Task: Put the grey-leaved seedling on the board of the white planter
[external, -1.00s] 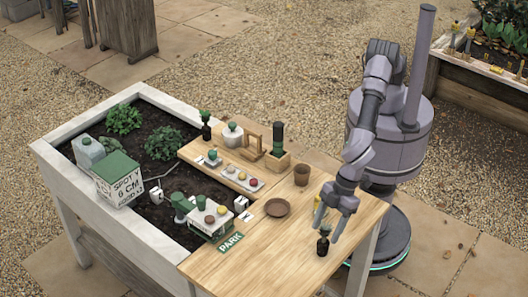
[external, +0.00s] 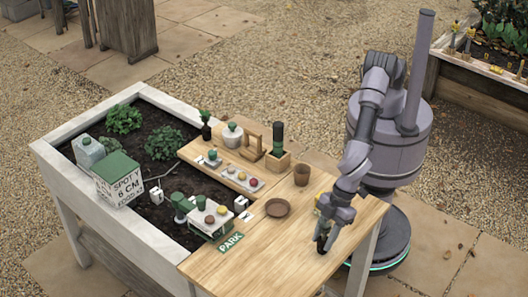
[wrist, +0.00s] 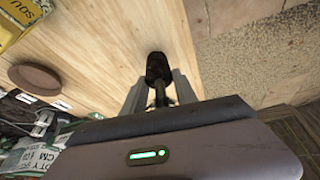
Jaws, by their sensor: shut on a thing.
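My gripper (external: 323,240) is low over the near right part of the wooden board (external: 255,258) of the white planter (external: 52,170). In the wrist view its fingers (wrist: 156,98) are shut on a small dark seedling (wrist: 157,68). The seedling shows dark between and beyond the fingertips; its leaf colour is hard to tell. Another seedling (external: 205,125), green-leaved in a dark pot, stands at the board's far left end.
A brown saucer (external: 278,208) and a brown pot (external: 301,175) stand left of and behind my gripper. The front of the board is clear.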

